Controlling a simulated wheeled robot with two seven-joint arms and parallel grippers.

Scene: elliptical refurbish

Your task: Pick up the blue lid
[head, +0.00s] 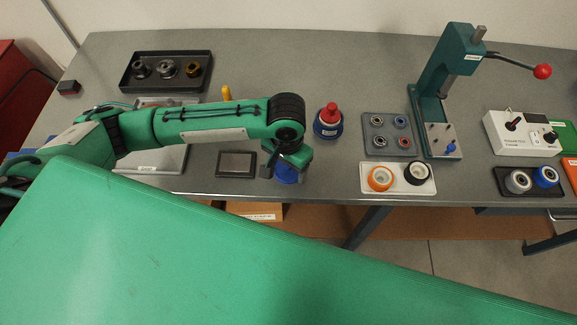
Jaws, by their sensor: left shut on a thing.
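The blue lid (286,174) is a small round blue piece beneath my left gripper, near the front edge of the grey table. My left gripper (280,172) points down and is shut on the lid; the fingers and arm hide part of it. Whether the lid touches the table cannot be told. My right gripper is not in view.
The grey table (330,60) carries a blue and red container (328,122) just right of my left gripper. A small dark tray (236,164) lies to the left. A bearing tray (390,136), white wheel tray (398,180) and green press (440,90) stand to the right.

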